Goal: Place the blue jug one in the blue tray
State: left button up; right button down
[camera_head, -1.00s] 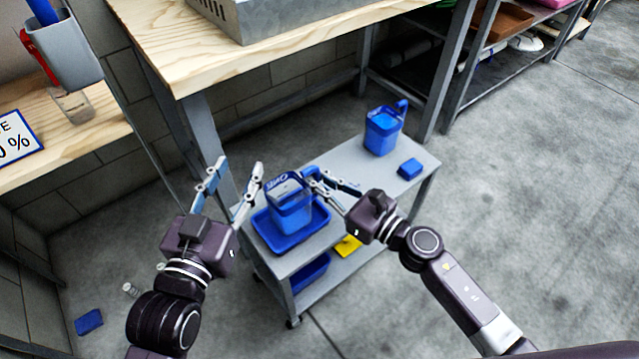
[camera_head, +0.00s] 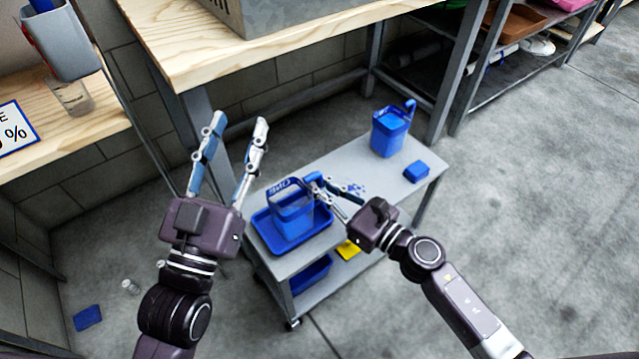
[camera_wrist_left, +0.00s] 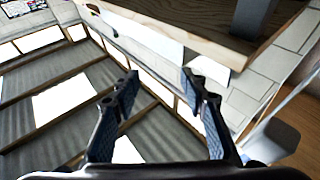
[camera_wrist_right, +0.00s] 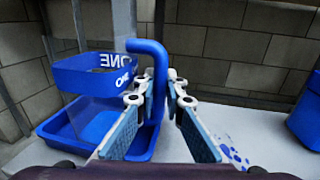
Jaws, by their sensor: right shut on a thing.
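The blue jug one (camera_head: 291,212) has a clear body and a blue band marked "ONE". It stands upright at the blue tray (camera_head: 262,239) on the grey cart; in the right wrist view the jug (camera_wrist_right: 92,76) appears inside the tray (camera_wrist_right: 62,143). My right gripper (camera_head: 322,184) is shut on the jug's blue handle, which shows between its fingers (camera_wrist_right: 158,98) in the right wrist view. My left gripper (camera_head: 237,122) is open and empty, raised left of the cart. Its spread fingers also show in the left wrist view (camera_wrist_left: 160,85).
A second blue jug (camera_head: 390,132) and a small blue block (camera_head: 417,170) stand on the cart's far end. A wooden workbench (camera_head: 200,55) rises behind. A yellow item (camera_head: 347,249) and a blue bin (camera_head: 310,274) are on the cart's lower shelf.

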jog(key=c, duration=2)
grip_release()
